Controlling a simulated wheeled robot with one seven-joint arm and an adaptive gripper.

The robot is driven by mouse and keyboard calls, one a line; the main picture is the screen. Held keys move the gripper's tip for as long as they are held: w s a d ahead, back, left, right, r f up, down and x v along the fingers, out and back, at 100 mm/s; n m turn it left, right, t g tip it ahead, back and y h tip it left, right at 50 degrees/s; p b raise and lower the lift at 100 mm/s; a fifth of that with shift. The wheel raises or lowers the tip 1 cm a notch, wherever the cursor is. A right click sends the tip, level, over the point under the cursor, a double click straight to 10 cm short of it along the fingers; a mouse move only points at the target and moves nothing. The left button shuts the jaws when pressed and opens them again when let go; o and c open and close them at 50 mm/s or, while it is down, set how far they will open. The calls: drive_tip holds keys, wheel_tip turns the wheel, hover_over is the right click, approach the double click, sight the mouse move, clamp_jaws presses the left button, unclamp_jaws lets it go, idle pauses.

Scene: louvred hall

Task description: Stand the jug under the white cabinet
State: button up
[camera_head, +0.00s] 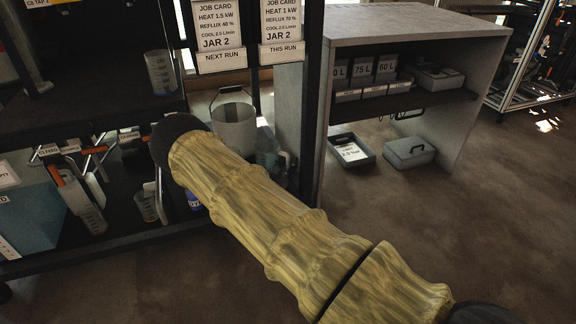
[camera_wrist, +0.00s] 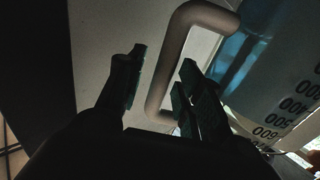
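In the wrist view, a jug (camera_wrist: 285,75) with printed volume marks and a blue tint stands close on the right. Its pale looped handle (camera_wrist: 166,75) passes between the fingers of my gripper (camera_wrist: 163,62). The fingers are apart, with a gap visible on the left of the handle; I cannot tell whether the right finger touches it. In the head view my arm hides my gripper; a bluish clear vessel with a pale handle (camera_head: 268,152), probably this jug, shows just past the arm. A pale grey-white cabinet (camera_head: 425,22) stands at the upper right, with open floor space beneath its shelf.
Under the cabinet are a labelled grey tray (camera_head: 366,160) and a lidded grey box (camera_head: 421,160). A bucket (camera_head: 216,109) stands behind my arm. Dark shelving (camera_head: 100,110) with several measuring vessels fills the left. The floor (camera_head: 470,230) at right is clear.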

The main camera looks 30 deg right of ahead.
drive_tip(key=shift+r, duration=0.1)
drive_tip(key=shift+s+a, duration=0.1)
drive_tip(key=shift+a, duration=0.1)
drive_tip(key=p+v, duration=0.4)
drive_tip(key=v, duration=0.7)
drive_tip(key=shift+s+a+p, duration=0.1)
drive_tip(key=shift+s+p, duration=0.2)
drive_tip(key=shift+p, duration=0.1)
drive_tip(key=s+a+f+n+g+y, duration=0.2)
drive_tip(key=s+f+n+y, duration=0.2)
drive_tip(key=s+f, duration=0.5)
drive_tip(key=s+a+f+n+g+y, duration=0.1)
drive_tip(key=s+a+f+n+y, duration=0.25)
drive_tip(key=s, duration=0.95)
drive_tip(key=s+a+n+g+y, duration=0.1)
drive_tip(key=s+a+g+y, duration=0.1)
drive_tip(key=s+a, duration=0.3)
drive_tip(key=s+a+n+g+y, duration=0.1)
drive_tip(key=s+a+g+y, duration=0.1)
drive_tip(key=s, duration=0.9)
drive_tip(key=s+a+n+g+y, duration=0.2)
drive_tip(key=s+a+y, duration=0.2)
drive_tip(key=s+a, duration=0.3)
drive_tip(key=shift+s+a, duration=0.3)
drive_tip(key=shift+s, duration=0.75)
